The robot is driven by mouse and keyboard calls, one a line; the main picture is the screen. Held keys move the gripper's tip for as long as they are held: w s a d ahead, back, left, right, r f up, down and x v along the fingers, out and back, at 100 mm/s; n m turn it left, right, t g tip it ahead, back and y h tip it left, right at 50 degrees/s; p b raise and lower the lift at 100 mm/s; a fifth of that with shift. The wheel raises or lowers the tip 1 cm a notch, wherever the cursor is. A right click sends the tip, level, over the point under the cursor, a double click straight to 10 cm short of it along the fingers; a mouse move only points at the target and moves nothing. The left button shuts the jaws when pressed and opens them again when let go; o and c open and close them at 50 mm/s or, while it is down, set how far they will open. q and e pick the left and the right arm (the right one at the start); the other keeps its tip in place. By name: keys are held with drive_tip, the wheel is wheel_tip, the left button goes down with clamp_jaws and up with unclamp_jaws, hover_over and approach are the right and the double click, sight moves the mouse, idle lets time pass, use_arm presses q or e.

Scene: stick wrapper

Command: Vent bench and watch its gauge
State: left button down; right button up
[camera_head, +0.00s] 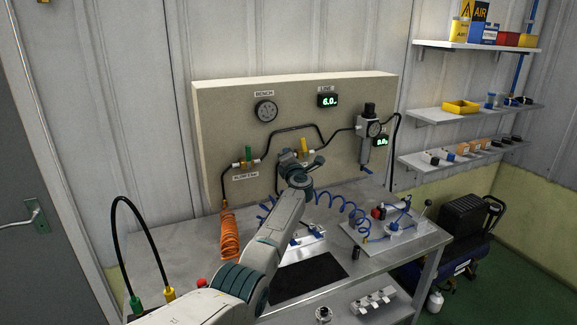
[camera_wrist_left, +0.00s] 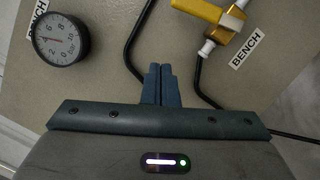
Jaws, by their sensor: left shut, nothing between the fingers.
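The round bench gauge (camera_head: 266,110) is on the upper left of the beige panel; it also shows in the left wrist view (camera_wrist_left: 60,40), its needle pointing left, exact reading too small to tell. A valve with a yellow handle (camera_wrist_left: 198,10) and a BENCH label (camera_wrist_left: 247,48) is at the wrist view's upper right. A green-handled valve (camera_head: 248,153) is left on the panel. My left gripper (camera_wrist_left: 158,70) is shut and empty, its fingertips apart from the yellow handle. In the head view my left gripper (camera_head: 317,160) hides part of the lower middle panel.
A LINE display (camera_head: 328,100) reads 6.0. A regulator (camera_head: 369,125) hangs at the panel's right. An orange coiled hose (camera_head: 229,236) and a blue coiled hose (camera_head: 342,208) hang above the bench (camera_head: 165,246). A clamp fixture (camera_head: 395,222) stands right.

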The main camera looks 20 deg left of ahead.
use_arm(q)
drive_tip(key=v, duration=0.8)
drive_tip(key=shift+w+d, duration=0.3)
drive_tip(key=shift+d, duration=0.15)
use_arm(e)
drive_tip(key=shift+w, duration=0.4)
use_arm(q)
drive_tip(key=shift+f, duration=0.15)
use_arm(e)
drive_tip(key=shift+w+d, duration=0.1)
